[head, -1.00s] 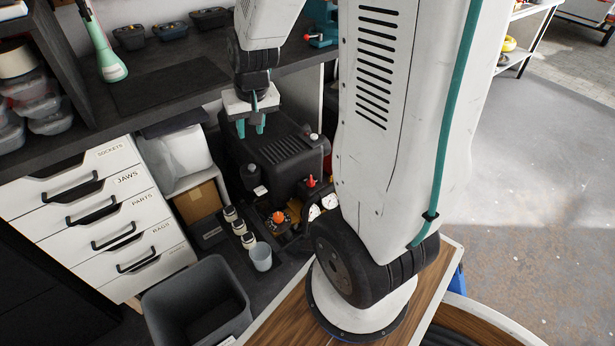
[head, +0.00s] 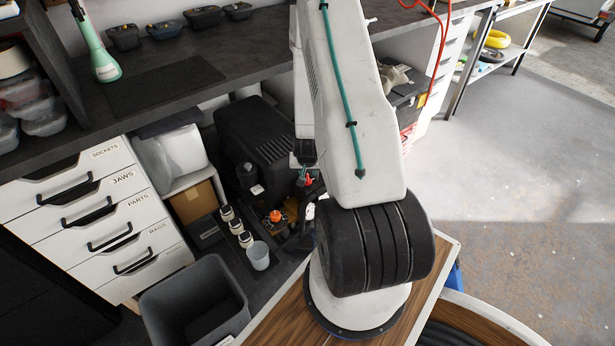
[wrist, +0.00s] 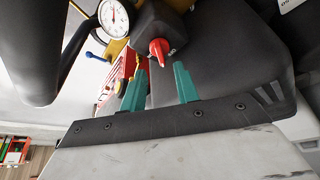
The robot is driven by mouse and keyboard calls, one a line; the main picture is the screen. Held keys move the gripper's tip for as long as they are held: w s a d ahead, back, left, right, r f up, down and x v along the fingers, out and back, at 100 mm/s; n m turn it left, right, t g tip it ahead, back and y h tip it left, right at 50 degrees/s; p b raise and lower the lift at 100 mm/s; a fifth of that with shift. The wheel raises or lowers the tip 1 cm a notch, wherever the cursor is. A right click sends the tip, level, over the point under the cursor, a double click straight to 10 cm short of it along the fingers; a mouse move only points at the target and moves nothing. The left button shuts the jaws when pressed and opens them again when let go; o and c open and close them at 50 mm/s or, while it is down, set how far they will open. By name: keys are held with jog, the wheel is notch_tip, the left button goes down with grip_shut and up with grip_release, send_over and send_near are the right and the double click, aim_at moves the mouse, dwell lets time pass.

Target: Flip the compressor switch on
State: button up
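The black compressor (head: 258,140) stands under the bench. Its red switch lever (wrist: 158,48) sticks out of a black box (wrist: 172,28) with small white lettering in the wrist view. The lever also shows in the head view (head: 308,181), close to my gripper. My gripper (wrist: 160,69) has two teal fingers spread apart with nothing between them. The lever's tip is just beyond the gap between the fingertips; whether they touch it I cannot tell. In the head view my arm hides most of the gripper and the compressor's right side.
A pressure gauge (wrist: 113,18) sits left of the switch box, near red and yellow parts. An orange knob (head: 275,215) is lower on the compressor. The bench top (head: 150,85) overhangs from behind. White-capped bottles, a cup (head: 258,256) and a grey bin (head: 195,300) stand left.

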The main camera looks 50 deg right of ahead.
aim_at(307, 178)
jog(key=shift+x, duration=2.75)
grip_shut()
